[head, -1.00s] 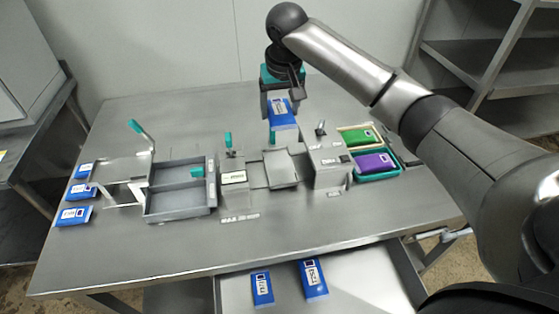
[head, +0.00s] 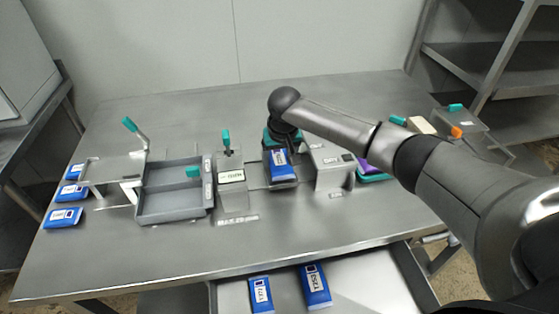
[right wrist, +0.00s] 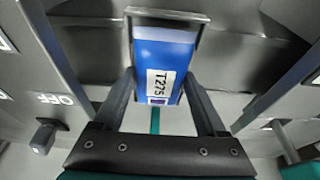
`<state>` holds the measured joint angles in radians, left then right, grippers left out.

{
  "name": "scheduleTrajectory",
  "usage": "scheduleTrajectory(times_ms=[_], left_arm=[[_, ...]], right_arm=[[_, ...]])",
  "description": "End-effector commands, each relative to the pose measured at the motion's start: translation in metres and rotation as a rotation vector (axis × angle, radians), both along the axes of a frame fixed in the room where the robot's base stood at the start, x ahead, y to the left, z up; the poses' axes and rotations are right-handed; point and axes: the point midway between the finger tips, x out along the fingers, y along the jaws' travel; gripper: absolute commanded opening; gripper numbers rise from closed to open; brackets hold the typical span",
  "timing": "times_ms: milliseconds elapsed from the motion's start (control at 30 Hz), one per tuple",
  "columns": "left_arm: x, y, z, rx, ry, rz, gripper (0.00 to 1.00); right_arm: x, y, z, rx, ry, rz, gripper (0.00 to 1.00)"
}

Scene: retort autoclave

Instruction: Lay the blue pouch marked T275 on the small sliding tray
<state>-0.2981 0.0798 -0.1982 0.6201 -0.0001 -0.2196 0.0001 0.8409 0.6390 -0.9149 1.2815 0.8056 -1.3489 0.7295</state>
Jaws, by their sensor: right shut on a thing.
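The blue pouch marked T275 (head: 279,163) is held by my right gripper (head: 279,147) over the small sliding tray (head: 282,184). In the right wrist view the pouch (right wrist: 165,50) lies between the two fingers of the gripper (right wrist: 160,92), its label facing the camera. The tray's raised rim (right wrist: 170,13) frames the pouch's far end and sides. Whether the pouch touches the tray floor I cannot tell. My right gripper is shut on the pouch's near part. My left gripper is not in view.
Grey housings (head: 232,188) and (head: 331,170) stand close on both sides of the small tray. A larger grey tray (head: 172,213) is to the left. Several other blue pouches (head: 62,217) lie at the left edge and in the open front drawer (head: 355,280). My arm partly hides a purple pouch.

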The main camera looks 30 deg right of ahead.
Motion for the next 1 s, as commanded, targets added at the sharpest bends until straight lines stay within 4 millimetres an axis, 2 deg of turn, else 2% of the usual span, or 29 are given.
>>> scheduleTrajectory(times_ms=[333, 367, 567, 867, 1000], left_arm=[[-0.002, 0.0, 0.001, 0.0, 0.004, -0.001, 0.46], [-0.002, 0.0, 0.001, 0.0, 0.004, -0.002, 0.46], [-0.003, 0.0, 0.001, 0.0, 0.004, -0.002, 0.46], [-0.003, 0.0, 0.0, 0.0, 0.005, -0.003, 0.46], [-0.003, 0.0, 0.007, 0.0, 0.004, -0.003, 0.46]], right_arm=[[0.001, 0.0, -0.002, 0.0, -0.002, 0.0, 0.14], [0.001, 0.0, -0.002, 0.0, -0.002, 0.0, 0.78], [0.001, 0.0, -0.002, -0.001, -0.002, 0.0, 1.0], [0.001, 0.0, 0.001, -0.001, -0.003, 0.0, 1.0], [-0.002, 0.001, 0.017, 0.001, -0.003, 0.002, 1.0]])
